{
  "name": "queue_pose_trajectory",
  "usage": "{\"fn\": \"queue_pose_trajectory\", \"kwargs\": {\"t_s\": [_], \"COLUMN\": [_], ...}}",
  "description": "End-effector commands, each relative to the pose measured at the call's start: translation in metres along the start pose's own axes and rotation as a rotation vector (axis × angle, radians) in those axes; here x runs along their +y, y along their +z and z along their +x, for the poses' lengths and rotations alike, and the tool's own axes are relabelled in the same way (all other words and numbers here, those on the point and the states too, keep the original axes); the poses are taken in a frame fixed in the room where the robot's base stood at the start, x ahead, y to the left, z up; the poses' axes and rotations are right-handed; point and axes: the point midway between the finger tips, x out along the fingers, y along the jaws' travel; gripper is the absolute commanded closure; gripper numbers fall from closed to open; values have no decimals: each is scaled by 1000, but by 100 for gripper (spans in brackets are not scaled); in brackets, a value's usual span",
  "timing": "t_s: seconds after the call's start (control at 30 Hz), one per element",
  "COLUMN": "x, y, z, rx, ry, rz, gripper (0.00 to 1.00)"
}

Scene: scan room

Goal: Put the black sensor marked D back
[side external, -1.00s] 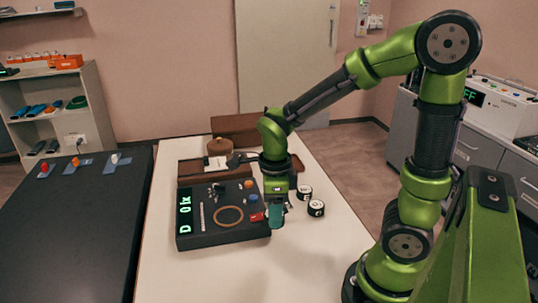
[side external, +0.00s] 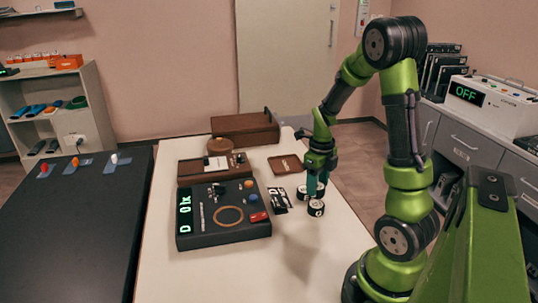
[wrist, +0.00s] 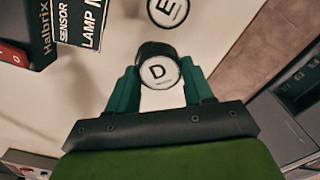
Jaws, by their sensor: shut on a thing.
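The black sensor marked D (wrist: 157,72) is a short round puck with a white top. It sits between the two teal fingers of my gripper (wrist: 158,92), which is shut on it. In the side view the held sensor (side external: 316,208) appears to be still on the white table, under my gripper (side external: 317,190).
A dark meter box (side external: 222,236) with a green display reading D 0 lx stands left. Labelled black cards (side external: 280,200) lie between it and the sensors. A brown tray (side external: 286,164) and a wooden case (side external: 243,128) are behind. The table's front is clear.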

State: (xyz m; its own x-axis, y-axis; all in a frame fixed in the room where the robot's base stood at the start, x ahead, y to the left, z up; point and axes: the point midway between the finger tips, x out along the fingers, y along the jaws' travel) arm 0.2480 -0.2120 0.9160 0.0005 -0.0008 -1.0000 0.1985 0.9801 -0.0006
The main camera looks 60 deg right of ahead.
Motion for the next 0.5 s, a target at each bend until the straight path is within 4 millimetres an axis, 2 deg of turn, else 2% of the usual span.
{"fn": "queue_pose_trajectory", "kwargs": {"t_s": [0.3, 0.5], "x": [-42, -58], "y": [75, 105], "z": [10, 12], "rx": [1, 1], "ry": [1, 0], "rz": [-2, -3], "gripper": [87, 87]}}
